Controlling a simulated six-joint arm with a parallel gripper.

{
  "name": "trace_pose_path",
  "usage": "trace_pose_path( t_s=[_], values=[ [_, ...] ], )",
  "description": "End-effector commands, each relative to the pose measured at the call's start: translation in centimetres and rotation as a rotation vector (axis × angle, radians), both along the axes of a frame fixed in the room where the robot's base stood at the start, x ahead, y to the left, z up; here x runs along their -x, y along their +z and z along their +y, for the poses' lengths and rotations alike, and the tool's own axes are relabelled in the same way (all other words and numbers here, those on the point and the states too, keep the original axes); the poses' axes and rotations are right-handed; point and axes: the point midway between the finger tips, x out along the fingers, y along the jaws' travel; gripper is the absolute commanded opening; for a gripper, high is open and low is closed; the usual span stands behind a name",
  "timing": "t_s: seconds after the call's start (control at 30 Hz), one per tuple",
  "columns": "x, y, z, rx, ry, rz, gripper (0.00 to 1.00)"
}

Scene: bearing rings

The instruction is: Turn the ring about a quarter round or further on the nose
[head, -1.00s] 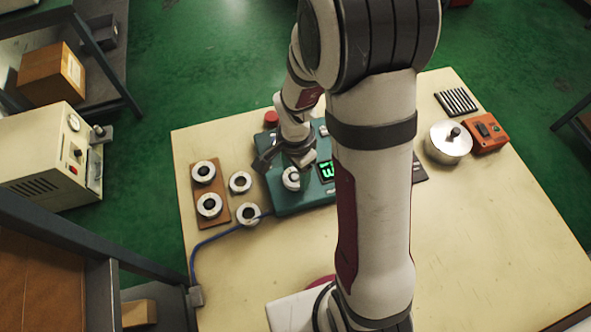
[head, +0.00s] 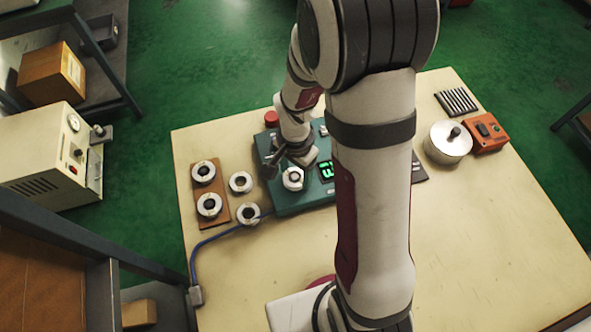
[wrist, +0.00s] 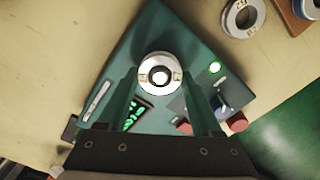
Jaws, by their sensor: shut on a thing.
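The ring (head: 292,179) is pale metal with a dark centre and sits on the nose of the green gauge box (head: 284,206). In the wrist view the ring (wrist: 148,85) shows face-on, with small marks on its face and the nose (wrist: 160,75) in its bore. My gripper (wrist: 160,80) is shut on the ring, one finger on each side. In the head view my wrist partly hides the box.
Two rings lie on a brown board (head: 226,215) to the left, with two loose rings (head: 240,182) beside it. A blue cable (head: 225,232) runs off the box. A lidded metal pot (head: 447,143) and an orange box (head: 487,132) stand at right. The front right table is clear.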

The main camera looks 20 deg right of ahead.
Motion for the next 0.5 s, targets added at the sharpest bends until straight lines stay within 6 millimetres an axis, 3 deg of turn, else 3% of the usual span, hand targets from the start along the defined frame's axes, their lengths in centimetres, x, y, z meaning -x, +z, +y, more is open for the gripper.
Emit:
trace_pose_path(
  t_s=[0.1,0.27,0.5],
  values=[
    [0.05,-0.08,-0.03,0.001,0.009,0.002,0.00],
    [0.09,-0.16,-0.03,0.001,0.215,0.002,0.00],
    [0.16,-0.21,-0.01,0.000,0.268,0.005,0.00]
  ],
)
